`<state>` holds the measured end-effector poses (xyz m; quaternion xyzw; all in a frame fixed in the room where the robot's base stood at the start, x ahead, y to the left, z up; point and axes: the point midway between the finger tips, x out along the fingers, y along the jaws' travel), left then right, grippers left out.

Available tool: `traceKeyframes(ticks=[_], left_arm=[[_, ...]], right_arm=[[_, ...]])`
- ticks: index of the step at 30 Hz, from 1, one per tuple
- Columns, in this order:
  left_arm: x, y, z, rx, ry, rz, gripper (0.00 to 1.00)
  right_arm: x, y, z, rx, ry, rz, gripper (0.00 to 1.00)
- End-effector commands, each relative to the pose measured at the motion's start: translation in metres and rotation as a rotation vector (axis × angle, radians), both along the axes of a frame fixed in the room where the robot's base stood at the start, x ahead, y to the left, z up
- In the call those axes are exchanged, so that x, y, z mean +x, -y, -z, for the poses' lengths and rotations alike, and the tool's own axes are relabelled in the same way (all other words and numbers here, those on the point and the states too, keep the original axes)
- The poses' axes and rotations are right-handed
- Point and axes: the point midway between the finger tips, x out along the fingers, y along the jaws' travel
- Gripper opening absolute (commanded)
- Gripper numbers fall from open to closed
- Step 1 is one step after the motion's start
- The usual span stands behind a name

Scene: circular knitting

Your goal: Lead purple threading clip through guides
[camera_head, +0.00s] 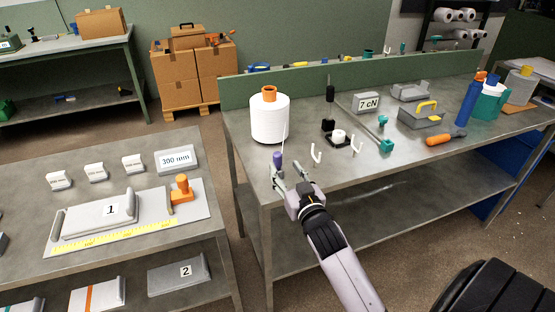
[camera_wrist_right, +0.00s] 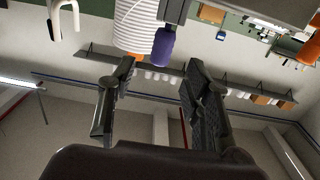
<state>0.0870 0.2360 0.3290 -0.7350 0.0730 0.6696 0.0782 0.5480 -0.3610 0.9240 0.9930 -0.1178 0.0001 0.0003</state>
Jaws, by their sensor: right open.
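The purple threading clip (camera_head: 278,160) is upright near the front edge of the workbench, below the white yarn cone (camera_head: 269,118), with a thin white thread above it. White hook guides, one on the left (camera_head: 316,154) and one on the right (camera_head: 357,145), stand to its right, near a black device with a white disc (camera_head: 338,136). My right gripper (camera_head: 290,177) is open just in front of the clip. In the right wrist view the clip (camera_wrist_right: 162,47) appears beyond the open, empty fingers (camera_wrist_right: 160,72), in line with the gap. My left gripper is out of view.
Behind the guides stand a "7 cN" sign (camera_head: 367,103) and a teal-ended rod (camera_head: 386,145). A grey toolbox (camera_head: 420,117), orange-handled tool (camera_head: 445,138) and blue bottle (camera_head: 468,104) are farther right. A lower table (camera_head: 120,170) with a numbered plate stands left, across a floor gap.

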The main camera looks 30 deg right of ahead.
Motion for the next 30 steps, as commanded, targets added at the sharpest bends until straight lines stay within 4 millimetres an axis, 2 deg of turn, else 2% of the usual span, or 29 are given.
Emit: traceKeyframes(ticks=[3,8,18,27,30], left_arm=[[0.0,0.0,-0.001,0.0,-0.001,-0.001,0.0],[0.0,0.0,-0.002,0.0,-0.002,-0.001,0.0],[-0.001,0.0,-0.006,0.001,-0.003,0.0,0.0],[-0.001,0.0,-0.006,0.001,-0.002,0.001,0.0],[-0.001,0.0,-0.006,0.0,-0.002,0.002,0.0]], right_arm=[[0.013,0.003,0.0,0.0,0.001,0.0,0.45],[0.021,0.005,0.002,0.001,0.0,0.0,0.45],[0.063,0.014,0.01,0.0,0.0,-0.001,0.45],[0.067,0.015,0.011,0.001,-0.001,-0.001,0.45],[0.067,0.015,0.011,0.001,-0.001,-0.001,0.38]])
